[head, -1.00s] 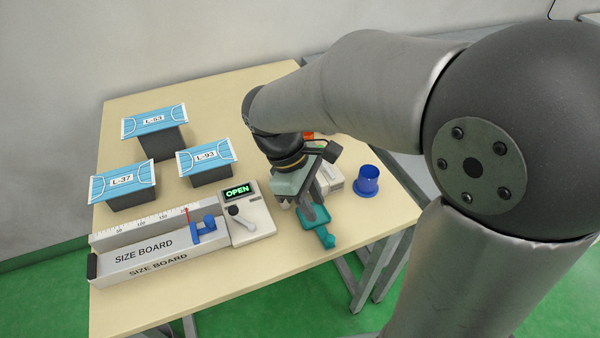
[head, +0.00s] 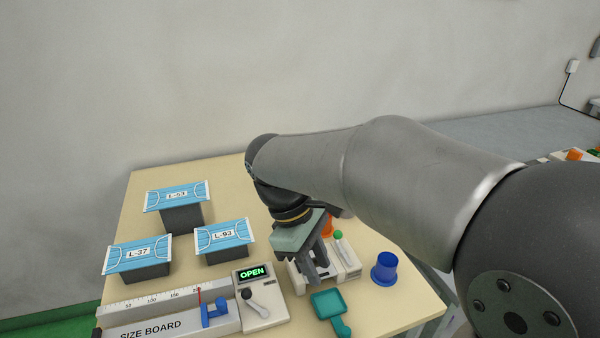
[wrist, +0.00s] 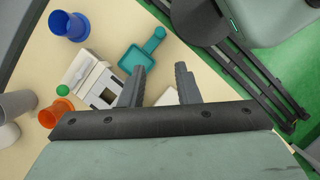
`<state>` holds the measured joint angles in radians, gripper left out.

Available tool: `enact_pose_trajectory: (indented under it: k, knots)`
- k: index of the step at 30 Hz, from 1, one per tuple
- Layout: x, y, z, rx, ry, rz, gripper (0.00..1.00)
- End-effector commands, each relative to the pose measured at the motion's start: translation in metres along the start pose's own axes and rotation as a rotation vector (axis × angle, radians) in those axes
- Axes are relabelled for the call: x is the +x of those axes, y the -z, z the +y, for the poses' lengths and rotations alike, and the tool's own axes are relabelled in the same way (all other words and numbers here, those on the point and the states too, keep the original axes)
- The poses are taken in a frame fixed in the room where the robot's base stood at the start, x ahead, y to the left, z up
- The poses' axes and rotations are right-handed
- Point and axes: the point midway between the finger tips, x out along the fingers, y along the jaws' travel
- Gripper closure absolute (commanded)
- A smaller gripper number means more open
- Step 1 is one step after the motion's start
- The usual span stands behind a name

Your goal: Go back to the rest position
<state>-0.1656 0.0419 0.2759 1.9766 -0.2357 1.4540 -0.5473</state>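My gripper (head: 318,279) is over the right part of the table, its fingers pointing down. In the wrist view its two fingers (wrist: 160,68) are apart with nothing between them, so it is open and empty. A teal scoop-like tray with a handle (head: 328,304) lies on the table just in front of the fingers; it also shows in the wrist view (wrist: 138,60), beyond the fingertips. A white device with a green knob (head: 345,258) stands behind and beside the fingers, partly hidden by them.
A blue cup (head: 385,268) stands to the right, and an orange item (head: 328,226) is partly behind my gripper. The size board (head: 160,325) and its box reading OPEN (head: 262,305) are at the front left. Several masks on dark blocks (head: 178,196) stand farther back.

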Motion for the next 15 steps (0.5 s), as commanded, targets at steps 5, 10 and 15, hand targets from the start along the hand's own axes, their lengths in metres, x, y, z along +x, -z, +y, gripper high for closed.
enact_pose_trajectory:
  k: [5, 10, 15]
  knots:
    - [0.033, -0.032, -0.008, 0.254, 0.031, 0.094, 0.71]
    - [0.088, -0.07, -0.029, 0.709, 0.117, 0.271, 0.71]
    - [0.119, -0.084, -0.044, 0.982, 0.188, 0.376, 0.71]
